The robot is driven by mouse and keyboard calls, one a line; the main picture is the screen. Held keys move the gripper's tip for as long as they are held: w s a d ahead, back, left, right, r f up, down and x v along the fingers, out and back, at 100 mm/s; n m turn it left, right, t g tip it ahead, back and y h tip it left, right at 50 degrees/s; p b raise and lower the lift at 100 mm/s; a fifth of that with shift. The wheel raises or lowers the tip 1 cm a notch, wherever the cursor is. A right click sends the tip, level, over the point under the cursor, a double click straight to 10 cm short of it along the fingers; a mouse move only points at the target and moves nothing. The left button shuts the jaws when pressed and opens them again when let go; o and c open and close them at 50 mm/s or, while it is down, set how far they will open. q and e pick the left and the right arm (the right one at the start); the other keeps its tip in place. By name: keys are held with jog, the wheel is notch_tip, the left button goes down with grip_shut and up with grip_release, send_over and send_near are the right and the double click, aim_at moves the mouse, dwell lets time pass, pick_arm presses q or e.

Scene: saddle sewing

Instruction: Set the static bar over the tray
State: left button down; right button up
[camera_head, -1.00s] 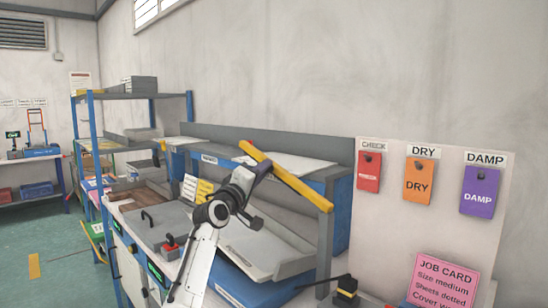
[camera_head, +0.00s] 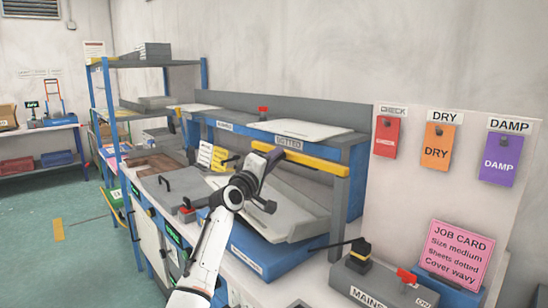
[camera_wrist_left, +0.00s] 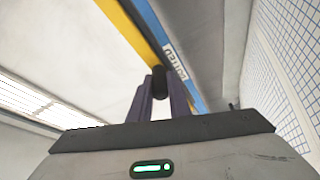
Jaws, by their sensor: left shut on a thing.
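The static bar is the long yellow bar (camera_head: 318,162), lying across in front of the upper shelf's dotted label, above the grey sloping tray (camera_head: 302,226). My left gripper (camera_head: 272,157) is shut on the bar near its left end. In the left wrist view the fingers (camera_wrist_left: 159,88) close around a short dark piece beside the yellow bar (camera_wrist_left: 128,27). The gripper hides part of the bar's left end and of the tray. I cannot tell whether the bar rests on the shelf supports or hangs just clear of them. My right gripper is not in view.
A grey upright post (camera_head: 339,218) stands near the bar's right end. A mains box (camera_head: 372,284) with a black lever is at the front right. A board with dry and damp tags (camera_head: 440,146) stands at the right. A blue-framed rack (camera_head: 106,110) is at the left.

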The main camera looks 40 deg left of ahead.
pick_arm(q)
jog(key=shift+w+d+f, duration=0.1)
jog(key=shift+d+f, duration=0.1)
jog(key=shift+f, duration=0.1)
jog(key=c, duration=1.7)
grip_release()
jog(key=shift+o, duration=0.3)
jog(key=shift+w+f, duration=0.1)
jog(key=shift+w, duration=0.1)
jog(key=shift+s+r, duration=0.2)
jog(key=v, duration=1)
jog(key=shift+s, duration=0.1)
